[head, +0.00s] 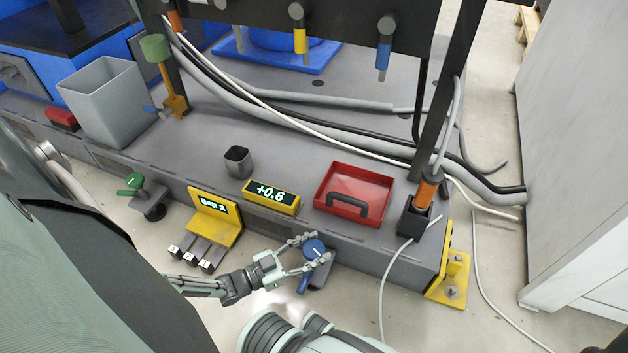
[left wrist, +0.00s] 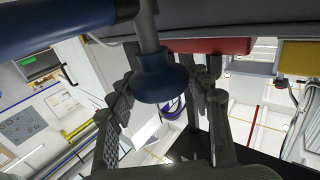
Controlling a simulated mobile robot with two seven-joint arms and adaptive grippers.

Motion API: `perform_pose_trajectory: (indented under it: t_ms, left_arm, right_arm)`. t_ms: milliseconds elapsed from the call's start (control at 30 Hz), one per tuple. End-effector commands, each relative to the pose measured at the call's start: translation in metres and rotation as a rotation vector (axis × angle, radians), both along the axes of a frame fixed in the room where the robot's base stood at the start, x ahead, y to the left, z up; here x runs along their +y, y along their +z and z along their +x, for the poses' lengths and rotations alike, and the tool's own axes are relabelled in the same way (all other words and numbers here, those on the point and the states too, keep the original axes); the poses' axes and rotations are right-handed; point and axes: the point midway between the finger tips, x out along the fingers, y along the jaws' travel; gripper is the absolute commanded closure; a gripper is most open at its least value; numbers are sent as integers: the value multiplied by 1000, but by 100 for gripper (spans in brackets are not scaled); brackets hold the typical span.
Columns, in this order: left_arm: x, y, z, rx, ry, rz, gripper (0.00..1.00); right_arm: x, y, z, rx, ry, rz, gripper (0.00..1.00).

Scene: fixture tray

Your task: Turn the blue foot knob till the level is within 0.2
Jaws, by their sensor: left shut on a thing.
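The blue foot knob (head: 314,249) sits low at the front edge of the grey base, with a pale mark on its top and a blue lever (head: 303,284) below it. My left gripper (head: 311,252) reaches it from the left, its fingers on either side of the knob and shut on it. In the left wrist view the blue knob (left wrist: 160,82) hangs from a grey stem between the two fingers (left wrist: 160,100). The level display (head: 271,196) is a yellow box reading +0.6. My right gripper is not in view.
A green knob (head: 134,182) stands on the left, beside a yellow "gap 2" sign (head: 214,207) with several small numbered blocks before it. A red tray (head: 353,195) lies behind the blue knob. A yellow bracket (head: 449,279) and loose cables are on the right.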

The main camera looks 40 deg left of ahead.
Motion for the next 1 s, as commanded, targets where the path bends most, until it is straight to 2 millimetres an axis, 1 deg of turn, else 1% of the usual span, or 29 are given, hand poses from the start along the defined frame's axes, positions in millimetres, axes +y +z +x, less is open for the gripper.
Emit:
perform_pose_trajectory:
  t_ms: [200, 400, 933, 967, 1000]
  left_arm:
    - [0, 1, -1, 1, 132, -3, 79]
    - [1, 1, 0, 0, 200, 0, 79]
    - [1, 0, 0, -2, 226, 2, 79]
    - [1, 0, 0, -2, 226, 2, 49]
    - [1, 0, 0, -2, 226, 2, 44]
  right_arm:
    - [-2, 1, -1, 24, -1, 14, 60]
    - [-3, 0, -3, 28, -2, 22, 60]
    - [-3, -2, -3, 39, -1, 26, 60]
    - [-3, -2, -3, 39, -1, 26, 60]
    - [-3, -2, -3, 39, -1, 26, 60]
